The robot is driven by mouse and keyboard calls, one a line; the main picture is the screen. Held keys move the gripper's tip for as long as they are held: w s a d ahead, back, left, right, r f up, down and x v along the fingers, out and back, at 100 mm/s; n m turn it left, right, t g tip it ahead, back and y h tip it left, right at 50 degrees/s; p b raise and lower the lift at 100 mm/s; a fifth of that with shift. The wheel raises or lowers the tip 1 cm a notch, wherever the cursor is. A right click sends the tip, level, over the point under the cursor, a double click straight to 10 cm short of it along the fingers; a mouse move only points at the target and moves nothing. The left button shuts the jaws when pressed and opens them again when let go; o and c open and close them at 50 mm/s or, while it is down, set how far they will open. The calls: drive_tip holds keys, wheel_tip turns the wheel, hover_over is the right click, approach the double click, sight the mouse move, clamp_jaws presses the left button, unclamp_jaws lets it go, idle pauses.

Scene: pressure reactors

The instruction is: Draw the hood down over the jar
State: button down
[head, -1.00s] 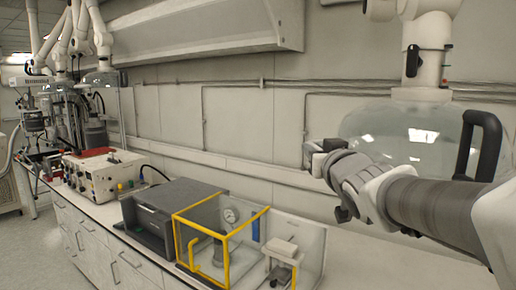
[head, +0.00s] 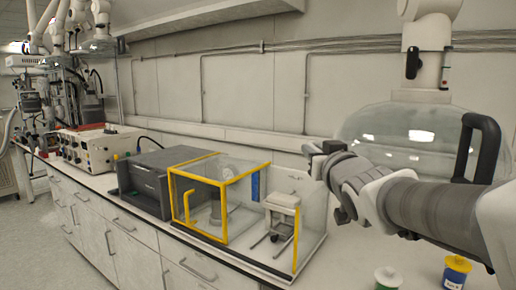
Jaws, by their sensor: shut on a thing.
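The hood (head: 405,122) is a clear dome under a white jointed extraction arm, at the right of the head view. A thick black handle (head: 488,140) stands on its right side. My gripper (head: 318,152) is at the hood's left edge and is shut; its grip point is mostly hidden, but it appears to hold the hood there. My arm covers the hood's lower part.
A dark grey box (head: 150,182) and a white instrument (head: 95,145) are further left. The bench around the jars looks clear.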

wheel_tip(320, 180, down, 7)
drive_tip(key=b, duration=0.4)
drive_tip(key=shift+r+b, duration=0.15)
drive_tip(key=shift+b, duration=0.2)
drive_tip(key=c, duration=0.7)
unclamp_jaws()
drive_tip(key=shift+r, duration=0.1)
drive_tip(key=shift+s, duration=0.1)
drive_tip(key=shift+s+d+p, duration=0.25)
drive_tip(key=shift+s, duration=2.6)
drive_tip(key=shift+s+d+p, duration=0.2)
drive_tip(key=shift+s+p, duration=0.1)
drive_tip(key=shift+s, duration=2.6)
drive_tip(key=shift+s+d+p, duration=0.25)
drive_tip(key=shift+s, duration=2.6)
